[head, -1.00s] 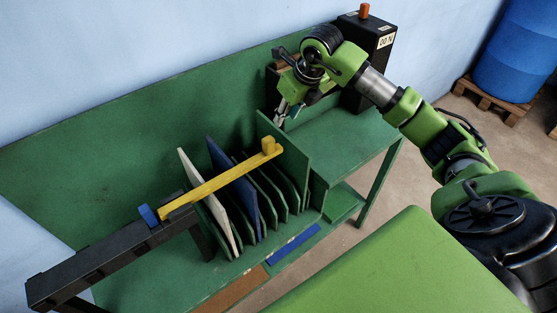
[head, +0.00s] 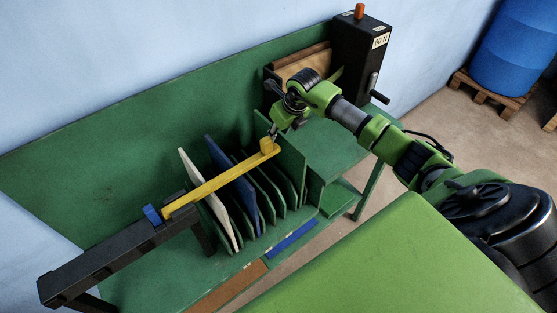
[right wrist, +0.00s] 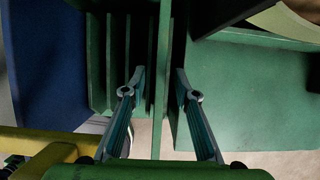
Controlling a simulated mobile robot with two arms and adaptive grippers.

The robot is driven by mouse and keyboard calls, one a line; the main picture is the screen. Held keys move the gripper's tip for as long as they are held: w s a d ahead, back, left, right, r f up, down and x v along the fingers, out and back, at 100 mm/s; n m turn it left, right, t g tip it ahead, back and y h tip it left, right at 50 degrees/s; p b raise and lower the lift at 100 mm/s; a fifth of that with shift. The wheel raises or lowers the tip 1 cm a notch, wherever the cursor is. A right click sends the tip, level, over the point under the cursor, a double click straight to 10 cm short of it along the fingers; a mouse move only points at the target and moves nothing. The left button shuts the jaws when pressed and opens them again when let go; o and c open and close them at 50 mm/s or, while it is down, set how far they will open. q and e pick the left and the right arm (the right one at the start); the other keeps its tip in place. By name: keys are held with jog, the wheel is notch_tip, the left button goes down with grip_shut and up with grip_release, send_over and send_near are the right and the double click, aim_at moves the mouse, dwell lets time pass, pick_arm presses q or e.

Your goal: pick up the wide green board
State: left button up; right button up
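Several dark green boards (head: 279,187) stand on edge in the rack, right of a blue board (head: 235,180) and a white board (head: 208,198). I cannot tell which green one is the wide board. They also show as upright edges in the right wrist view (right wrist: 117,60). My right gripper (head: 273,131) is above the rack's right end, close to the yellow bar's knob. In the right wrist view its fingers (right wrist: 159,80) are apart, one on each side of a green upright panel (right wrist: 162,50). Contact cannot be told. My left gripper is not in view.
A yellow bar (head: 215,184) crosses above the boards to a black beam (head: 100,262) with a blue block (head: 152,215). A black box (head: 358,60) with a lever stands at the back right. The green bench top (head: 335,140) right of the rack has free room.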

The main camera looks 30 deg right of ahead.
jog(key=shift+f+b, duration=0.2)
jog(key=shift+b, duration=0.1)
dwell(0.4)
jog(key=shift+r, duration=0.1)
grip_shut()
